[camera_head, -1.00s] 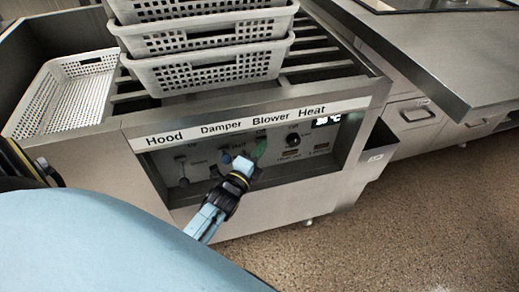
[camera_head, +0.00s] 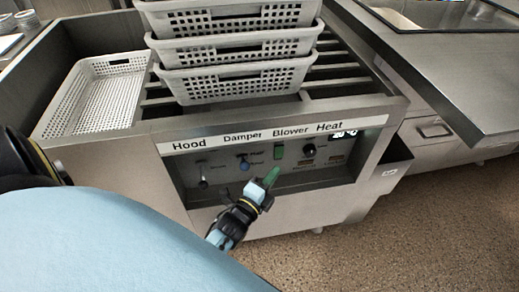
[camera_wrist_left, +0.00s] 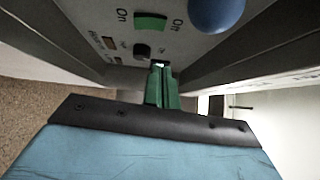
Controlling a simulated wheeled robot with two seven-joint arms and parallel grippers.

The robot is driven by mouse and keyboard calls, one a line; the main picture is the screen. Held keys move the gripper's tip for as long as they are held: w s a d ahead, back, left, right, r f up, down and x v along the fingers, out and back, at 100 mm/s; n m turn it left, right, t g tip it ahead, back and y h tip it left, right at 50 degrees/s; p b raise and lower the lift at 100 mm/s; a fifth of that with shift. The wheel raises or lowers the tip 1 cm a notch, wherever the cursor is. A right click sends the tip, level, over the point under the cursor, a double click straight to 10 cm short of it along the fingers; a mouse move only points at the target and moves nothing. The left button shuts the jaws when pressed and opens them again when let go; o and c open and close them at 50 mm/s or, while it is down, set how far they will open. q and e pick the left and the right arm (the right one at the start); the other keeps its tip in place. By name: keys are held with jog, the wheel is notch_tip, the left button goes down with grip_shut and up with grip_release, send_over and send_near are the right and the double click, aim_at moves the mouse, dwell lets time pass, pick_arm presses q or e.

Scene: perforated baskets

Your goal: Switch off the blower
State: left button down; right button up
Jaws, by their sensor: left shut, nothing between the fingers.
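The blower switch (camera_head: 279,152) is a green rocker under the Blower label on the dark control panel (camera_head: 225,183). In the left wrist view the green switch (camera_wrist_left: 150,22) sits between the words On and Off. Which side is pressed in I cannot tell. My left gripper (camera_head: 272,174) has green fingers, shut and empty, just below the switch with a small gap showing in the head view. In the left wrist view its fingers (camera_wrist_left: 160,66) point at the panel, apart from the switch. My right gripper is not in view.
A blue damper knob (camera_head: 244,165), a hood lever (camera_head: 202,182) and a black heat knob (camera_head: 309,151) flank the switch. Stacked perforated baskets (camera_head: 235,82) stand on the slatted top. Another basket (camera_head: 62,125) lies at left. A steel counter (camera_head: 440,80) stands at right.

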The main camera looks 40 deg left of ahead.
pick_arm(q)
jog(key=s+p, duration=0.1)
jog(key=s, duration=0.5)
jog(key=shift+r, duration=0.3)
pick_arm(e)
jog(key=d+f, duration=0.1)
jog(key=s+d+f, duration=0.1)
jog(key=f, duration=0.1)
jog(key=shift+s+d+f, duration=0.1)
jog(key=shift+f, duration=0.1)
pick_arm(q)
jog(key=shift+d, duration=0.1)
